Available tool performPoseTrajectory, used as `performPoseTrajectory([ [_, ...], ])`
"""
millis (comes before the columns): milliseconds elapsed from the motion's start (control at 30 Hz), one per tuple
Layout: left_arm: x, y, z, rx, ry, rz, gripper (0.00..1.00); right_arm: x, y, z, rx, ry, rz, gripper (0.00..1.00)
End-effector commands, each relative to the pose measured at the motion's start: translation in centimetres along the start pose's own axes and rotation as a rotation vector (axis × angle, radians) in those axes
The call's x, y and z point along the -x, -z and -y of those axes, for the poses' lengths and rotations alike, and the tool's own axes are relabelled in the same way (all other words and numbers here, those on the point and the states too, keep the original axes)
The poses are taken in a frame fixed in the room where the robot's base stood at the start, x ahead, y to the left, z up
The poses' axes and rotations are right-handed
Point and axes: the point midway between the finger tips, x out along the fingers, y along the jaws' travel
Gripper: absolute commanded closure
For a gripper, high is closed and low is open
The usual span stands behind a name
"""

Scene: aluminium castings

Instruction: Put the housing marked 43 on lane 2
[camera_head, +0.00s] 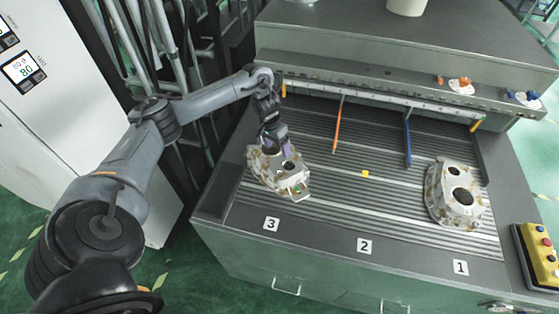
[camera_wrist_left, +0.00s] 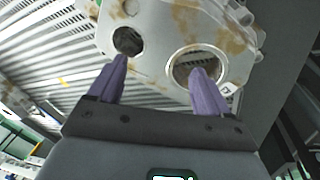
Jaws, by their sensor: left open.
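One pale, brown-stained aluminium housing (camera_head: 292,186) sits at the front of lane 3. A second housing (camera_head: 456,196) sits on lane 1. I cannot read a 43 on either one. My left gripper (camera_head: 277,148) is at the top of the lane 3 housing. In the left wrist view, its two purple fingers (camera_wrist_left: 160,74) are apart, with the right fingertip over the large round hole of that housing (camera_wrist_left: 155,65). I cannot tell whether they touch it. Lane 2, with its label (camera_head: 364,246), holds a small yellow square (camera_head: 365,173) and no housing. My right gripper is out of view.
An orange rod (camera_head: 338,125) and a blue rod (camera_head: 407,138) stretch over the ribbed deck between the lanes. A rail (camera_head: 380,100) crosses the back. A yellow button box (camera_head: 540,255) is at the right edge.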

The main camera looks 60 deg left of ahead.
Motion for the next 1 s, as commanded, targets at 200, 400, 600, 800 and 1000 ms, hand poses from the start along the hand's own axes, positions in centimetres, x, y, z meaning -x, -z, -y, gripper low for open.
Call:
performPoseTrajectory([
  [200,-1.6,0.0,0.0,-0.001,0.001,-0.002,0.21,0.1,0.0,-0.1,0.005,-0.004,-0.001,0.23],
  [400,-2.9,-0.1,0.1,-0.001,0.001,0.001,0.21,0.9,0.4,-0.1,0.006,-0.004,-0.005,0.23],
  [600,-5.6,-0.2,0.1,0.0,0.0,0.0,0.21,1.6,0.7,-0.1,0.005,-0.003,-0.009,0.23],
  [800,-6.8,-0.2,0.2,-0.002,0.002,-0.003,0.21,1.7,0.8,-0.1,0.001,-0.001,-0.01,0.23],
  [1000,-6.9,-0.2,0.2,-0.003,0.002,-0.003,0.21,1.7,0.8,0.0,-0.002,0.002,-0.01,0.23],
])
